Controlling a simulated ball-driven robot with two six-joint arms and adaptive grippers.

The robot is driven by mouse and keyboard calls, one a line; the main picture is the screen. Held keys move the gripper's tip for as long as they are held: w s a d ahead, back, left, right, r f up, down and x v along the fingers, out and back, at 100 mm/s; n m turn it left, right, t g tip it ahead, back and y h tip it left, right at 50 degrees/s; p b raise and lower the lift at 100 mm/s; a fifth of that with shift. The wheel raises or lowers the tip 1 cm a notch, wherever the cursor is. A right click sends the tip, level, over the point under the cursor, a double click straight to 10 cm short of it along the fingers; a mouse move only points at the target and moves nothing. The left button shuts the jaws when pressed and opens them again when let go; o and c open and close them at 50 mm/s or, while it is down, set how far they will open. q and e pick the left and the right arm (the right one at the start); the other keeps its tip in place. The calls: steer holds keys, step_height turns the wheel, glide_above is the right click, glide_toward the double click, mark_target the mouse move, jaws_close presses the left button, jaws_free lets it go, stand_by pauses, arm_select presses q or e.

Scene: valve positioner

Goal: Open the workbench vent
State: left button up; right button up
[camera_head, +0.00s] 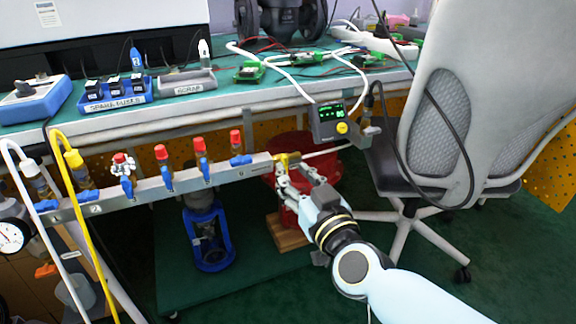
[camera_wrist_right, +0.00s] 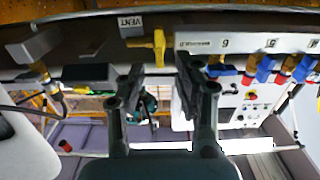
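The yellow vent valve handle (camera_head: 287,159) sits at the right end of the grey manifold bar (camera_head: 150,188). In the right wrist view the yellow handle (camera_wrist_right: 158,46) is T-shaped, next to a plate reading VENT (camera_wrist_right: 130,25). My right gripper (camera_head: 292,175) is just below and in front of the handle in the head view. In the wrist view my right gripper (camera_wrist_right: 159,66) is open, with a finger on either side of the handle's line. The handle lies between or just beyond the fingertips; contact cannot be told. My left gripper is not in view.
A positioner with a display (camera_head: 330,121) stands right of the handle. Several blue valve levers with red caps line the bar. The green workbench (camera_head: 215,100) is behind, a chair (camera_head: 435,120) at right. White and yellow hoses (camera_head: 85,220) hang at left.

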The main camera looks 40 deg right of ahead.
mark_target(286, 164)
steer(key=shift+x, duration=1.7)
steer(key=shift+c, duration=0.3)
jaws_close()
